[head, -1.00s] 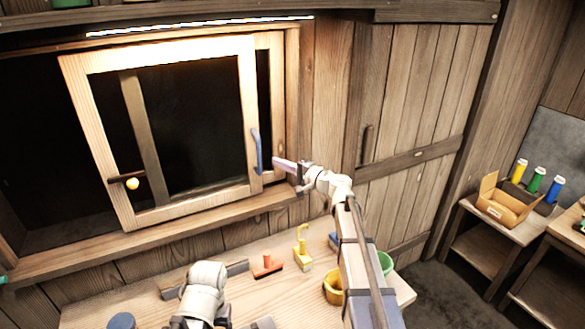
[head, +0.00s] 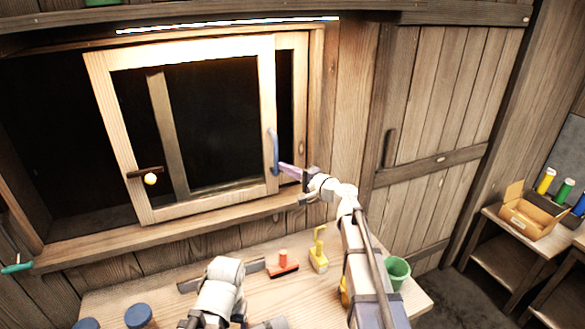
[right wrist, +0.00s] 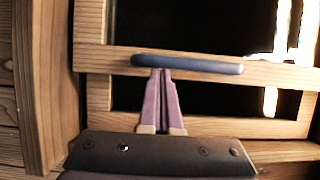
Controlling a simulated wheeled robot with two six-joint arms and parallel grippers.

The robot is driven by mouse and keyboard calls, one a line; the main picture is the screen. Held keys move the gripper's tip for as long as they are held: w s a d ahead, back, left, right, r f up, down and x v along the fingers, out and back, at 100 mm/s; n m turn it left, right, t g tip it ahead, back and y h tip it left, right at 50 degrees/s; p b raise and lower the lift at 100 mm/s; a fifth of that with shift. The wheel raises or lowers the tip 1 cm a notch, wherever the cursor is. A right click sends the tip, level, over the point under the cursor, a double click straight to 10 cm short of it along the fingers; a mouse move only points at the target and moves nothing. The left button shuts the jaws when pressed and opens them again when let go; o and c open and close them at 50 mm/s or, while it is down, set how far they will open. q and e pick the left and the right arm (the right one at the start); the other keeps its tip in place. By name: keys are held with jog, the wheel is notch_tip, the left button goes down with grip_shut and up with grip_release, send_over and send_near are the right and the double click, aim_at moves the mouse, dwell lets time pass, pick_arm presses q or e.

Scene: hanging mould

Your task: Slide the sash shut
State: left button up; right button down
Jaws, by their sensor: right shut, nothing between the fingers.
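The sash (head: 128,155) is a pale wooden frame with dark glass, standing in the window opening. A wide dark gap lies open to its left. A blue bar handle (head: 273,152) is upright on its right stile; it also shows in the right wrist view (right wrist: 187,64), lying across the picture. My right gripper (head: 281,167) is shut and empty, its purple fingers together just right of the handle. In the right wrist view its fingertips (right wrist: 161,76) meet the handle's edge; I cannot tell whether they touch. My left gripper is out of view; only its arm shows.
A latch with a pale knob (head: 151,179) is at the sash's lower left. Below, the bench holds a red brush (head: 284,269), a yellow tool (head: 318,255) and a green cup (head: 397,271). A plank door (head: 455,90) stands at right.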

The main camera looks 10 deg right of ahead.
jog(key=s+a, duration=0.3)
jog(key=a, duration=1.1)
jog(key=s+a, duration=0.3)
jog(key=a, duration=1.2)
jog(key=shift+a, duration=0.3)
